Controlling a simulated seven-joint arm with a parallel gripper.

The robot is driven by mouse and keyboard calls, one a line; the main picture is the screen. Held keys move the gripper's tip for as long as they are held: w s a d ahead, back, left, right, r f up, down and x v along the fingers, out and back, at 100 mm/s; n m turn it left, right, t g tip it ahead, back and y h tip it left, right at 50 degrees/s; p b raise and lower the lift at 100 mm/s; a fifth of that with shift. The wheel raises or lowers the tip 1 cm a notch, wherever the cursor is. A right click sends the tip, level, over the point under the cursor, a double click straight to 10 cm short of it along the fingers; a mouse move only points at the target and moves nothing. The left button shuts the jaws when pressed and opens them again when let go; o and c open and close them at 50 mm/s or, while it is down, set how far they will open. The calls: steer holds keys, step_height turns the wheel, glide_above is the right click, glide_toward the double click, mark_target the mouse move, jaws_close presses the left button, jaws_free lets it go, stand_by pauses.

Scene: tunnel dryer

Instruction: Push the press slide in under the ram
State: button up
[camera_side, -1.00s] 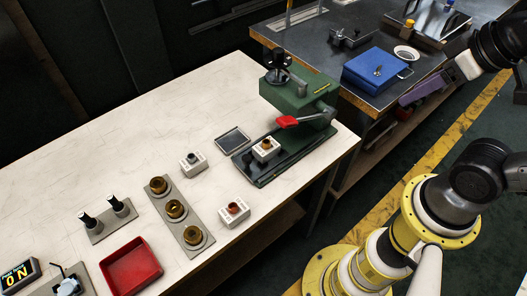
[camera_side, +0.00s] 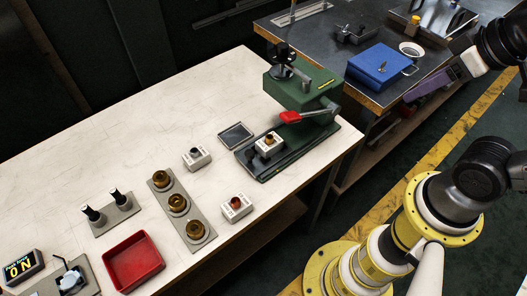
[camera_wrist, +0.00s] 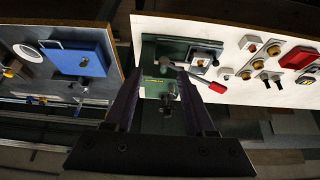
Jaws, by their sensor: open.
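The green press (camera_side: 303,88) stands at the right end of the white bench, with a black knob on top and a red-gripped lever (camera_side: 290,118) in front. Its slide (camera_side: 262,161) sits out on the dark green bed, left of the press head. A white block with a brass-coloured top (camera_side: 269,145) stands on it. In the wrist view the press (camera_wrist: 160,88) shows between my fingers. My gripper (camera_side: 409,97) is open and empty, with purple fingers, well to the right of the press. It also shows in the wrist view (camera_wrist: 161,76).
A dark flat pad (camera_side: 236,134), two white blocks (camera_side: 197,157) (camera_side: 237,208), a plate of brass-coloured cups (camera_side: 162,198) and a red tray (camera_side: 133,263) are on the bench. A blue box (camera_side: 381,64) is on the dark table behind. The bench's far left is clear.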

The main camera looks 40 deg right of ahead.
steer(key=shift+c, duration=0.6)
steer(key=w+r+n, duration=0.5)
steer(key=n, duration=0.6)
steer(key=n+g, duration=0.6)
steer(key=n, duration=1.5)
glide_above(249, 153)
step_height(249, 153, down, 15)
step_height(249, 153, down, 14)
steer(key=shift+r, duration=0.15)
